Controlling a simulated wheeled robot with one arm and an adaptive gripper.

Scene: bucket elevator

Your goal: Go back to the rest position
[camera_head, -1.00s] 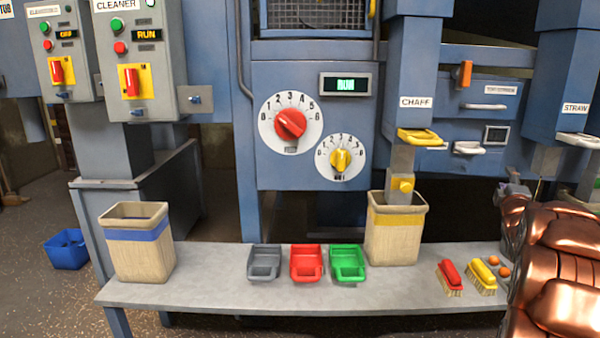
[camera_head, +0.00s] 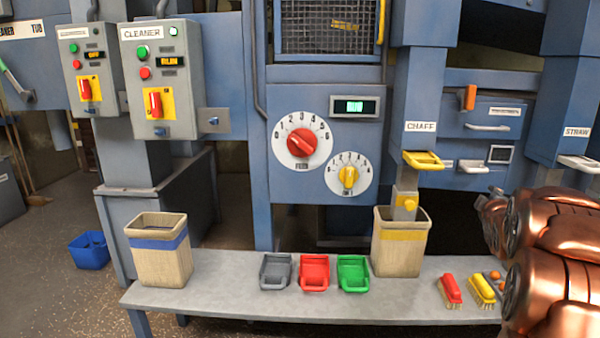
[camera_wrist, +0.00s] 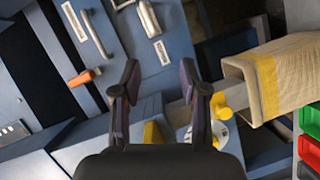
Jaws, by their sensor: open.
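My gripper (camera_wrist: 160,95) shows in the wrist view with its two dark fingers apart and nothing between them. Beyond the fingers is the blue machine front, tilted in that view, with the yellow-banded bin (camera_wrist: 285,80) to the right. In the head view my copper-coloured arm fills the lower right, in front of the bench's right end. The gripper itself is not clear there; a dark part of my arm's end shows near the left edge of the copper links.
A grey bench (camera_head: 220,290) holds a blue-banded bin (camera_head: 160,262), grey (camera_head: 276,271), red (camera_head: 314,272) and green (camera_head: 353,273) scoops, a yellow-banded bin (camera_head: 400,250) under the CHAFF spout, and red (camera_head: 450,290) and yellow (camera_head: 482,289) brushes. A blue tub (camera_head: 89,250) sits on the floor.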

